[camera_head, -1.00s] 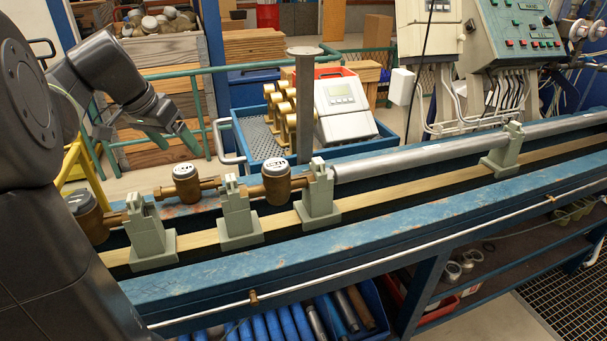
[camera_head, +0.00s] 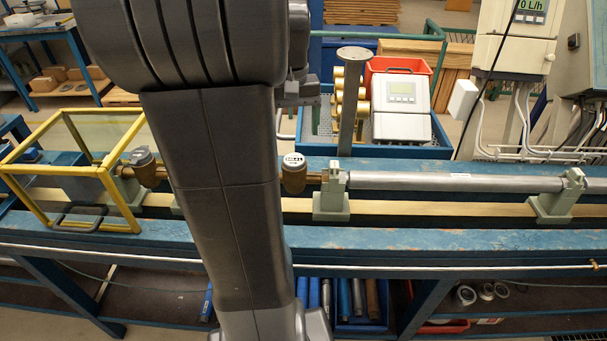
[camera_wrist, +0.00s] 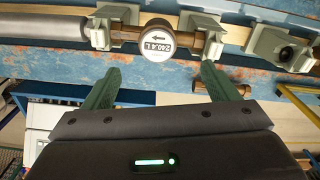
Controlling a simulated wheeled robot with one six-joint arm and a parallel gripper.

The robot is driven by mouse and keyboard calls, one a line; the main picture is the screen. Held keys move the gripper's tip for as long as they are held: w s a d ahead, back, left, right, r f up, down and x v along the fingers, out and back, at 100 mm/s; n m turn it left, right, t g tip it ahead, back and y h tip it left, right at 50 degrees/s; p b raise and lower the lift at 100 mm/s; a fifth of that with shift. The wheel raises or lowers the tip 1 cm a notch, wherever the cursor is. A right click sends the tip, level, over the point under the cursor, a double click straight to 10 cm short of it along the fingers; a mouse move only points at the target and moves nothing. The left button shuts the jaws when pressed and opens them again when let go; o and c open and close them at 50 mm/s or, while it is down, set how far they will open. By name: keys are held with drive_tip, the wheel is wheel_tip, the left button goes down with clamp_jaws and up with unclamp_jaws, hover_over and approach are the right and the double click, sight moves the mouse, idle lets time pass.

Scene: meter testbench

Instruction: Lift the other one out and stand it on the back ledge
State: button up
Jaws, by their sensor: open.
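A brass water meter with a white round dial (camera_head: 293,172) sits in the line at the left end of the long grey pipe. It also shows in the wrist view (camera_wrist: 157,42), between two grey-green supports. The blue back ledge (camera_head: 450,168) runs behind the line; the part behind my arm is hidden. My gripper (camera_wrist: 160,70) is open and empty, its two green fingers pointing toward the first meter, apart from it, on the back-ledge side. My arm hides it in the head view.
A yellow-edged clear box frame (camera_head: 75,170) stands at the left. A grey post (camera_head: 350,105) rises behind the first meter. A blue tray (camera_head: 435,143) with a display unit (camera_head: 401,98) stands behind the bench. The ledge right of the post looks clear.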

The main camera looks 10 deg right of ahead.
sight(294, 159)
wheel_tip(294, 159, down, 5)
drive_tip(key=shift+s+d+f+p, duration=0.15)
drive_tip(key=shift+f+p, duration=0.25)
drive_tip(key=shift+f, duration=2.25)
drive_tip(key=c, duration=1.6)
drive_tip(key=shift+r, duration=0.2)
wheel_tip(294, 159, up, 10)
drive_tip(key=shift+f, duration=0.15)
drive_tip(key=shift+w+d, duration=0.25)
drive_tip(key=shift+w, duration=0.2)
drive_tip(key=w+d+f+p, duration=0.2)
drive_tip(key=w+d+f, duration=0.3)
drive_tip(key=w, duration=0.6)
drive_tip(key=d, duration=0.2)
drive_tip(key=shift+d+f, duration=0.15)
drive_tip(key=shift+d, duration=0.25)
